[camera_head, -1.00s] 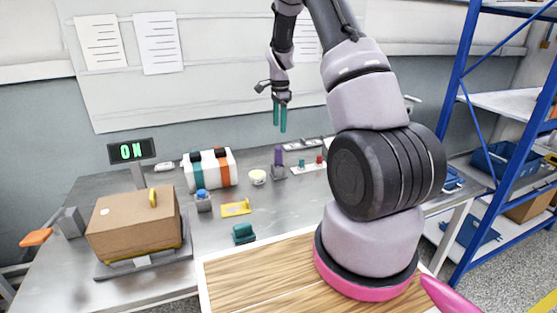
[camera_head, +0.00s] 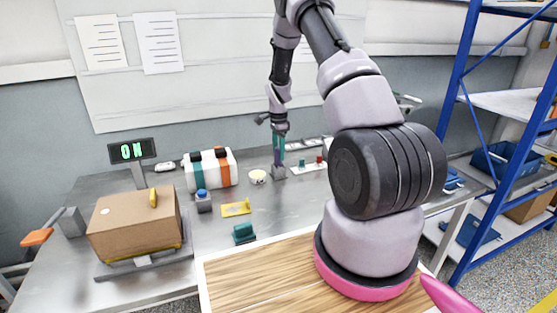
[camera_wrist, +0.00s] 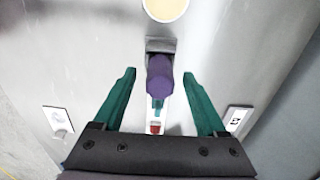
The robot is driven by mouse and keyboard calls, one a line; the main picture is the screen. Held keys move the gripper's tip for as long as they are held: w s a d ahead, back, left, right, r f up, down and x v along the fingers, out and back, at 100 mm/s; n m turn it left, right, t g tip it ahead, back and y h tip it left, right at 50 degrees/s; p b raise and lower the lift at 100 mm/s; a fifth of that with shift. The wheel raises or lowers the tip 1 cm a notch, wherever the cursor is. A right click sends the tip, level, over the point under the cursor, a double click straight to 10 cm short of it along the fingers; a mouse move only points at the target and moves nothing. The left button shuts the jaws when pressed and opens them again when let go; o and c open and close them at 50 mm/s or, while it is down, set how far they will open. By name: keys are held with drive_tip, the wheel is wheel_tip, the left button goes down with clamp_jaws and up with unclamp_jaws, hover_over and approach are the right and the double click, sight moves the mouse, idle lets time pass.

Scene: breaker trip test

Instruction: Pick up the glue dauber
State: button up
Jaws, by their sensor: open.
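A purple-handled upright tool, which I take to be the glue dauber (camera_wrist: 159,78), stands in a small grey holder (camera_head: 279,173) on the steel bench. In the wrist view the purple handle lies between the two green fingers of my gripper (camera_wrist: 159,73), with a gap on each side. My gripper is open and points down over the tool. In the head view my gripper (camera_head: 279,160) largely covers the handle. The tool's lower end is hidden.
A pale round tub (camera_head: 257,176) stands just left of the holder, and a white tray (camera_head: 308,166) with small coloured pieces lies to the right. Further left are a striped case (camera_head: 210,170), a blue-topped button box (camera_head: 203,201) and a cardboard box (camera_head: 135,224).

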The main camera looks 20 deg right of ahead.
clamp_jaws()
drive_tip(key=shift+r, duration=0.15)
wheel_tip(320, 180, up, 10)
drive_tip(key=shift+f, duration=0.1)
idle(0.4)
